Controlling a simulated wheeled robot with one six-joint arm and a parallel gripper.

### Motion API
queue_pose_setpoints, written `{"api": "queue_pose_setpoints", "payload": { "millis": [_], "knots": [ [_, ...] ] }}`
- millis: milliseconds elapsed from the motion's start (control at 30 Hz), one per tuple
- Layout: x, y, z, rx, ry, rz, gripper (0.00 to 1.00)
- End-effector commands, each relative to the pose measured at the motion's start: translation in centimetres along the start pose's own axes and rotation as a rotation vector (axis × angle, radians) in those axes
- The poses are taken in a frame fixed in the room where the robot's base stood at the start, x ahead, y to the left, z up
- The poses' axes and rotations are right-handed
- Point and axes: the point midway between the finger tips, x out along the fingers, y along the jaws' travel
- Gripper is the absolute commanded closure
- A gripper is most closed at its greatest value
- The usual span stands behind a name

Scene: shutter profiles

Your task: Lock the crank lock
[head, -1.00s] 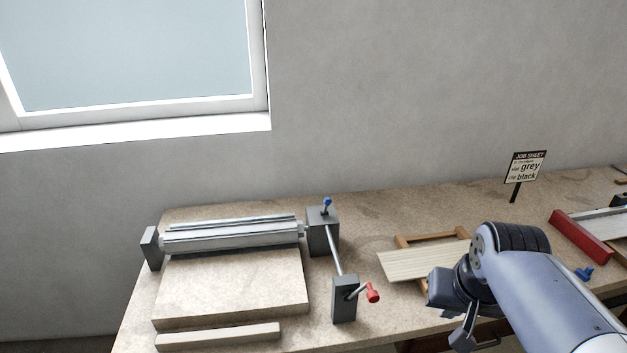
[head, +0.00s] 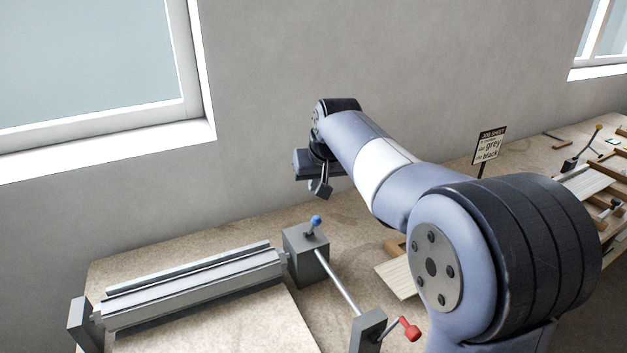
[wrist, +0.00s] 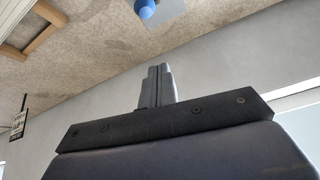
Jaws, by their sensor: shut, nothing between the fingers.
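The crank lock is a small lever with a blue knob (head: 316,220) on top of a dark grey block (head: 306,256) at the right end of the roller. The blue knob also shows at the top edge of the wrist view (wrist: 147,10), with part of the block (wrist: 168,12) beside it. My gripper (head: 321,189) is shut and empty, above the blue knob in the head view and apart from it. Its closed fingers show in the wrist view (wrist: 156,85), short of the knob. The crank's red handle (head: 409,329) is at the front post (head: 367,331).
A grey rod (head: 337,281) joins the block to the front post. The long metal roller (head: 190,285) lies to the left on the bench. A pale slatted panel (head: 395,279) and a job sheet sign (head: 488,147) are to the right. The wall stands behind the bench.

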Motion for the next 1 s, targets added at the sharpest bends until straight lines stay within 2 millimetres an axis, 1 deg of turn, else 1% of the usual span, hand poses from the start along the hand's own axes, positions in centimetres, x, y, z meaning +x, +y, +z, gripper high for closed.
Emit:
{"api": "queue_pose_setpoints", "payload": {
  "millis": [33, 267, 500, 600, 733, 1000],
  "knots": [
    [1.2, 0.0, 0.1, 0.0, -0.007, 0.0, 1.0],
    [6.3, 0.0, 0.1, 0.0, -0.007, 0.0, 1.0],
    [5.3, 0.0, 2.6, 0.0, -0.002, 0.0, 1.0],
    [5.1, 0.0, 3.3, 0.0, -0.001, 0.0, 1.0],
    [5.0, 0.0, 3.8, 0.0, -0.002, 0.0, 1.0],
    [5.0, 0.0, 3.9, 0.0, -0.001, 0.0, 1.0]
  ]
}}
